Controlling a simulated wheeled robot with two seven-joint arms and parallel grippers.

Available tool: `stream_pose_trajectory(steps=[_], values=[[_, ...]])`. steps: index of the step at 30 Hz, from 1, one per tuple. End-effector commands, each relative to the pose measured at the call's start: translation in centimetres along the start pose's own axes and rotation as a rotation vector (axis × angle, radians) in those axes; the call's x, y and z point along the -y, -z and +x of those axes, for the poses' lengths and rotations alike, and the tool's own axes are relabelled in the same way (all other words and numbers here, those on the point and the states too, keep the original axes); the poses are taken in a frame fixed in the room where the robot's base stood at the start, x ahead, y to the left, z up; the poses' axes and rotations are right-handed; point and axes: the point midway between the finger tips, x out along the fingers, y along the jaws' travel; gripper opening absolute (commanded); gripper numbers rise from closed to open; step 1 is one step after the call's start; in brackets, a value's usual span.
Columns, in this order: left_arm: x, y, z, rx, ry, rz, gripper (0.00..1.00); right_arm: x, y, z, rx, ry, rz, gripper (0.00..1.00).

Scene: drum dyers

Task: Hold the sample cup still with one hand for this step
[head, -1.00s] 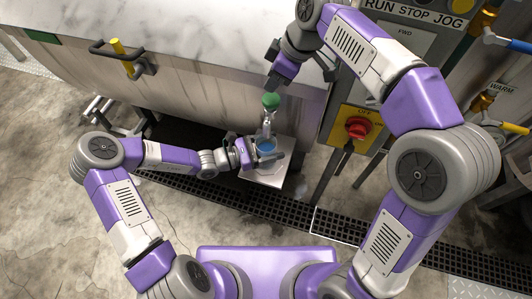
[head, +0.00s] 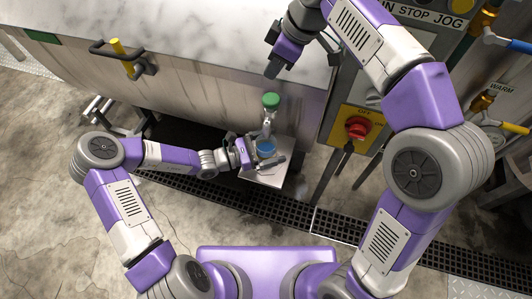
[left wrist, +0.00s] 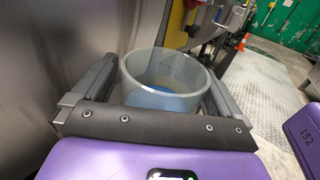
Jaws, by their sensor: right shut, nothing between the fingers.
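The sample cup (head: 266,149), clear with blue in the bottom, stands upright below the green-topped drain tap (head: 270,101), above or on a pale square plate (head: 264,178). My left gripper (head: 268,160) has its fingers on either side of the cup. The left wrist view shows the clear cup (left wrist: 165,75) close between both fingers (left wrist: 163,92), apparently gripped, with blue low inside. My right gripper (head: 270,73) is shut and empty, above the green handle in the picture and apart from it.
The large steel drum (head: 190,100) stands behind the cup. A control panel with a red knob on yellow (head: 357,127) is to the right. A dark floor grate (head: 340,225) runs past the plate. Open floor (head: 60,240) lies at left.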

Motion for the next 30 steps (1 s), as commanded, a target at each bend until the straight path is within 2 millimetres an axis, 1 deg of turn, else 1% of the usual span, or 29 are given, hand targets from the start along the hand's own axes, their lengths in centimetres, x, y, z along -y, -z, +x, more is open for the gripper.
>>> stream_pose_trajectory(steps=[5, 8, 11, 18, 21, 25, 30], values=[[0.0, 0.0, -0.2, 0.0, -0.001, 0.0, 1.0, 0.0, 0.0, 0.0, 0.0, 0.0, 0.0, 0.0], [-0.1, 0.0, -1.1, -0.002, -0.003, 0.001, 1.0, 0.0, 0.0, 0.0, 0.0, 0.0, 0.0, 0.0], [-0.1, 0.0, -2.8, -0.002, -0.004, 0.001, 1.0, 0.0, 0.0, 0.0, 0.0, 0.0, 0.0, 0.0], [-0.1, 0.0, -8.0, -0.002, -0.005, 0.001, 1.0, 0.0, 0.0, 0.0, 0.0, 0.0, 0.0, 0.0], [-0.1, 0.0, -9.8, -0.003, -0.004, 0.0, 1.0, 0.0, 0.0, 0.0, 0.0, 0.0, 0.0, 0.0], [-0.1, 0.0, -11.3, -0.002, -0.003, 0.0, 1.0, 0.0, 0.0, 0.0, 0.0, 0.0, 0.0, 0.0], [0.0, 0.0, -12.0, 0.0, 0.0, 0.0, 1.0, 0.0, 0.0, 0.0, 0.0, 0.0, 0.0, 0.0]])
